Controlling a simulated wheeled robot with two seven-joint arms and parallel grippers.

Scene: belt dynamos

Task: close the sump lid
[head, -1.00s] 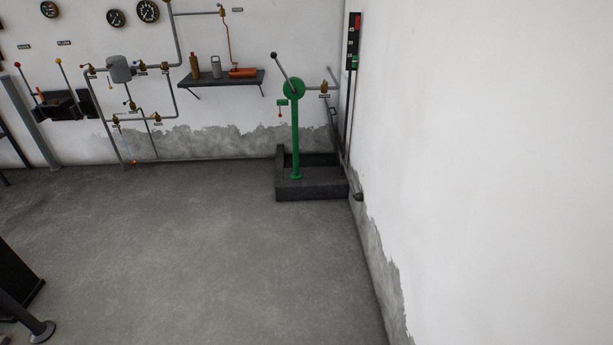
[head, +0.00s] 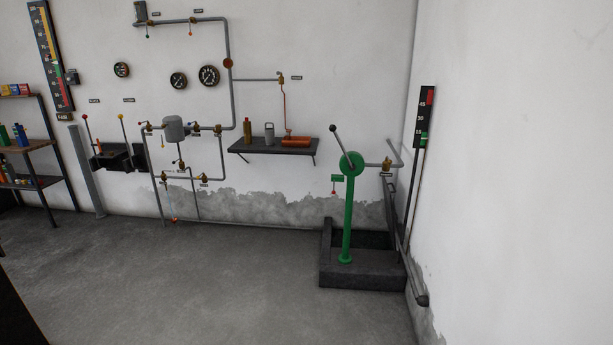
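The sump (head: 362,276) is a low dark stone basin in the far right corner of the room, against the back wall. Its inside looks dark and open on top. A dark flat panel (head: 391,207) leans upright at its right side by the wall; it may be the lid, but I cannot tell for sure. A green hand pump (head: 347,215) on a post stands at the basin, with a dark lever tilted up to the left. Neither of my grippers is in view.
A wall shelf (head: 272,147) holds a bottle, a can and an orange object. Pipes with brass valves (head: 218,130) run along the back wall. A rack (head: 30,160) stands at the left. A dark pipe (head: 421,299) ends low by the right wall. The grey floor (head: 200,285) is clear.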

